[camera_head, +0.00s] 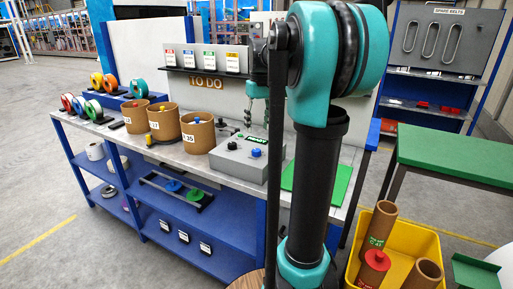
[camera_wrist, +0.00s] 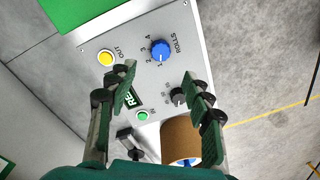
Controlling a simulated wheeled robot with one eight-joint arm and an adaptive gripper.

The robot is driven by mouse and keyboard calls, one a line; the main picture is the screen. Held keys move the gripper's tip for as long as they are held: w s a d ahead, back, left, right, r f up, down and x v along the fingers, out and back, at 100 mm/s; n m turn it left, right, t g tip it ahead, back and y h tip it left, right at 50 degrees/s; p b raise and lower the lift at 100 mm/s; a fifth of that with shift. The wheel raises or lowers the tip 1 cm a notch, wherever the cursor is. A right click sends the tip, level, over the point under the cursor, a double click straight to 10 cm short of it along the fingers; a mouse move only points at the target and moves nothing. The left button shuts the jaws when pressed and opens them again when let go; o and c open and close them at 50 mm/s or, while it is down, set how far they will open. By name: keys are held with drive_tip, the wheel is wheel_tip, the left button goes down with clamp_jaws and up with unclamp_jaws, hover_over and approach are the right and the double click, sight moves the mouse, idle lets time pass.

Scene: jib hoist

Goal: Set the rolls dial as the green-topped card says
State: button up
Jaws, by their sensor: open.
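The rolls dial (camera_wrist: 161,50) is a round blue knob on a light grey panel, marked ROLLS with numbers from 1 to 4 beside it. I cannot clearly read which number it points at. It also shows as a blue knob on the grey control box (camera_head: 232,166) in the head view. My gripper (camera_wrist: 163,83) is open and empty above the panel, its fingers apart and the dial beyond their tips, not touched. A green-topped card (camera_head: 210,59) stands on the rack above the bench; its writing is too small to read.
The panel also has a yellow OUT button (camera_wrist: 106,58), a green button (camera_wrist: 143,115), a smaller black knob (camera_wrist: 178,97) and a green lettered display (camera_wrist: 133,97). Brown tubs (camera_head: 198,132) stand left of the box. A yellow bin (camera_head: 410,238) with tubes stands at right.

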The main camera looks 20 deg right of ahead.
sight(256, 149)
drive_tip(key=f, duration=0.9)
drive_tip(key=shift+s+a+f, duration=0.1)
drive_tip(key=shift+a+f, duration=0.1)
drive_tip(key=shift+a, duration=0.05)
drive_tip(key=c, duration=1.2)
